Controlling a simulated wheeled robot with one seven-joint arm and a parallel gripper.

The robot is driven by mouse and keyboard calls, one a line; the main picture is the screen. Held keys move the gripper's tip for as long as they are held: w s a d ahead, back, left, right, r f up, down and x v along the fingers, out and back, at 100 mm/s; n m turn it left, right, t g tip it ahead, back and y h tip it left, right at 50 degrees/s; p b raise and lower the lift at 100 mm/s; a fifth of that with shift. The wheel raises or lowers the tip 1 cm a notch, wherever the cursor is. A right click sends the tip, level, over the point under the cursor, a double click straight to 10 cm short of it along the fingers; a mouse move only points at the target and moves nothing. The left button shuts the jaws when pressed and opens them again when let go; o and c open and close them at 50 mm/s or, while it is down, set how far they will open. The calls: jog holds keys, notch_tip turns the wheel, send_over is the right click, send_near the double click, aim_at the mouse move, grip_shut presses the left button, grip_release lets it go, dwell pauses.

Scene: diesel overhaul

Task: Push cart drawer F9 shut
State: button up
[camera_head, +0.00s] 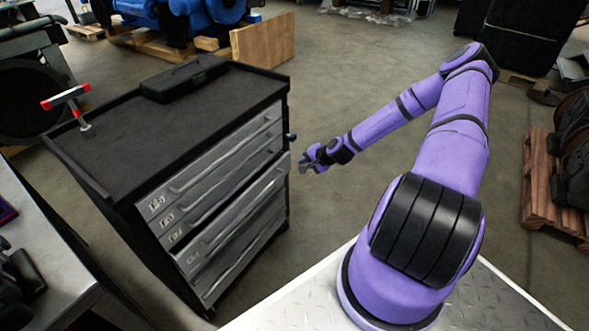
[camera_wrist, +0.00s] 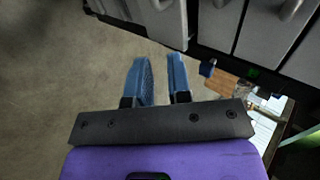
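The drawer cart (camera_head: 180,107) has a black body and several grey drawers with long bar handles. One drawer (camera_head: 240,213) below the top two stands out a little from the others. Drawer labels are too blurred for me to read F9 surely. In the wrist view a grey drawer front (camera_wrist: 158,24) juts out beyond its neighbours. My gripper (camera_head: 304,161) is just right of the cart's right end, apart from the drawer fronts. In the wrist view its blue fingers (camera_wrist: 160,62) have an empty gap between them.
A black case (camera_head: 184,78) and a red-and-grey tool (camera_head: 70,103) are on the cart top. A metal bench (camera_head: 40,262) stands at the lower left. A wooden box (camera_head: 263,40) is behind the cart. The floor (camera_head: 335,95) around my gripper is clear.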

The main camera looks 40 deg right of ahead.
jog(key=shift+o, duration=0.2)
notch_tip(320, 180, down, 5)
jog(key=w+a+t+h, duration=0.1)
jog(key=a, duration=0.1)
jog(key=shift+w+f+t, duration=0.2)
jog(key=shift+w+t, duration=0.2)
jog(key=n+t+y, duration=0.4)
jog(key=n+y, duration=0.1)
jog(key=y, duration=0.6)
send_near(247, 207)
jog(key=x, duration=0.9)
jog(key=shift+w+a+f, duration=0.25)
jog(key=shift+w+f, duration=0.05)
grip_shut()
jog(key=shift+w+y, duration=0.1)
jog(key=shift+y, duration=0.2)
